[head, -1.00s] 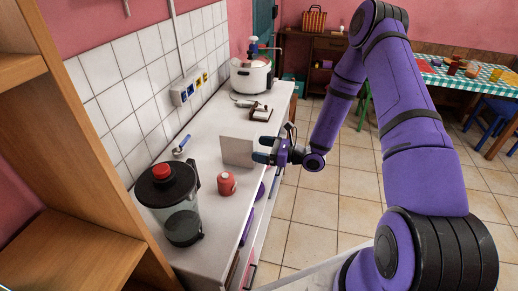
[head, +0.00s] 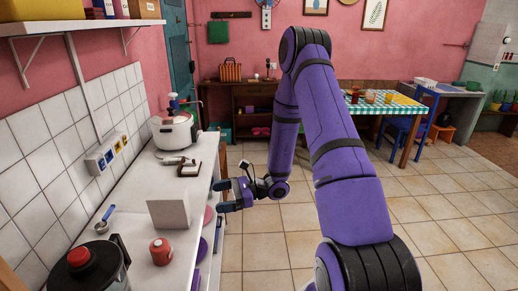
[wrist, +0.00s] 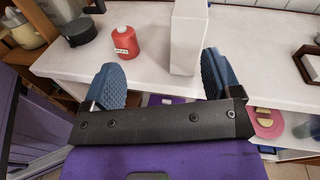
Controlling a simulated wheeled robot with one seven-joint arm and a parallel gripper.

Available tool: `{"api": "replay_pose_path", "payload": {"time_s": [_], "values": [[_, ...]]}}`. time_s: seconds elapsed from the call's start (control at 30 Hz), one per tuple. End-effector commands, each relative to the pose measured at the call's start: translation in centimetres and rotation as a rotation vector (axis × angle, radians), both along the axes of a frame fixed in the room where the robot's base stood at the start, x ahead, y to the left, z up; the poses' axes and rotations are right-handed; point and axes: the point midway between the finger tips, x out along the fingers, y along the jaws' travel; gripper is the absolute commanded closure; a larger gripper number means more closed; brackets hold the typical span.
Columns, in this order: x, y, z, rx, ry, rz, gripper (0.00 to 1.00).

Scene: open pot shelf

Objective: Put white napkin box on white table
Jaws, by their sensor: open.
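The white napkin box (head: 168,212) stands upright on the white tabletop (head: 141,190) along the tiled wall. It also shows in the wrist view (wrist: 188,38), ahead of my fingers and nearer the right one. My gripper (head: 223,195) is at the right edge of the tabletop, right of the box, with a visible gap between them. In the wrist view my gripper (wrist: 158,72) has its two blue fingers wide apart with nothing between them.
A red canister (head: 161,251) stands close to the box, and a blender (head: 85,268) is nearer. A pressure cooker (head: 175,131) and a dark-and-white item (head: 189,169) are farther back. The tiled floor (head: 262,245) on the right is clear.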

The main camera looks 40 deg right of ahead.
Motion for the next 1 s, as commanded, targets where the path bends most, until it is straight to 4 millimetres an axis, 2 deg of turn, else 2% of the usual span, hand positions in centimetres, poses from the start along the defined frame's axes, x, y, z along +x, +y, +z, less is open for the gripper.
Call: {"api": "replay_pose_path", "payload": {"time_s": [0.03, 0.1, 0.4, 0.7, 1.0], "values": [[-0.3, 0.7, 1.9, -0.042, -0.033, 0.059, 0.17], [-1.0, 1.6, 3.9, -0.098, -0.068, 0.137, 0.17], [-5.0, 4.8, 11.4, -0.361, -0.231, 0.45, 0.17], [-10.1, 6.4, 17.3, -0.656, -0.403, 0.716, 0.17], [-15.1, 6.5, 22.2, -0.984, -0.589, 0.925, 0.17]]}}
